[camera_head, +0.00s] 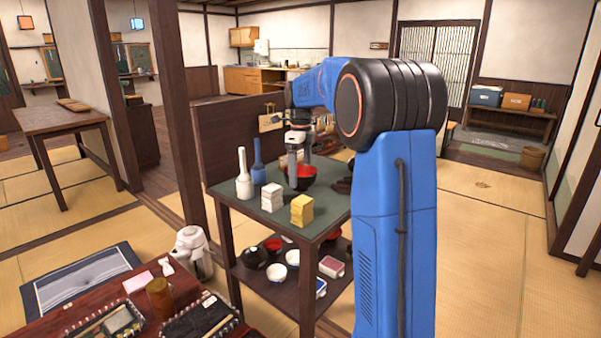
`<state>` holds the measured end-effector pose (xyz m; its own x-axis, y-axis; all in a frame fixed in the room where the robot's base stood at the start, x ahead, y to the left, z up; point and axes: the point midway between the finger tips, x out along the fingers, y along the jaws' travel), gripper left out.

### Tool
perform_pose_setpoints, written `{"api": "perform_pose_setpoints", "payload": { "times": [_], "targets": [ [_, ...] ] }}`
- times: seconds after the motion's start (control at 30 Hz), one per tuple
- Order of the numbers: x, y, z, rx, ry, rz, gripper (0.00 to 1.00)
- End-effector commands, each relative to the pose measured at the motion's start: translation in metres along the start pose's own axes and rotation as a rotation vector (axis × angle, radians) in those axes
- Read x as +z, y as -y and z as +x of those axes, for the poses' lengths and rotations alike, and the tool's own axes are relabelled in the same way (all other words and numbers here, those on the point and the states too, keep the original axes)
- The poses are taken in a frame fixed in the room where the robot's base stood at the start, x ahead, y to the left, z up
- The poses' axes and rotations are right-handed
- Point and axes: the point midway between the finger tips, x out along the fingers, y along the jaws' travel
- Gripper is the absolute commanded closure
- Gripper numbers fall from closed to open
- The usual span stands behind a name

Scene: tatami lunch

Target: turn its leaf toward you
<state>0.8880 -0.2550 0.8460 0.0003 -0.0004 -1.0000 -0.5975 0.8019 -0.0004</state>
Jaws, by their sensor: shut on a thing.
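My gripper (299,178) is over the green top (254,205) of a dark wooden cart, with its fingers pointing down. It is shut on a red bowl (310,174) that stands near the back of the cart top. The fingers hide part of the bowl, and my blue arm covers the area to its right. No leaf mark can be made out on the bowl from this view.
A white bottle (243,178), a blue bottle (259,166), a white stack (271,197) and a yellow stack (301,211) stand close by. A white pot (192,252) is left of the cart. Tatami at right is clear.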

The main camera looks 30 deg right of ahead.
Motion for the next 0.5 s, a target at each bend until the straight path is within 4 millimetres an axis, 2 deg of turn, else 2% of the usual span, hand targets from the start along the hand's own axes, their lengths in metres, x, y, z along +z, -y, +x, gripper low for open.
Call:
{"api": "perform_pose_setpoints", "payload": {
  "times": [0.5],
  "targets": [
    [0.0001,0.0,0.0,0.0,0.0,0.519,0.39]
  ]
}}
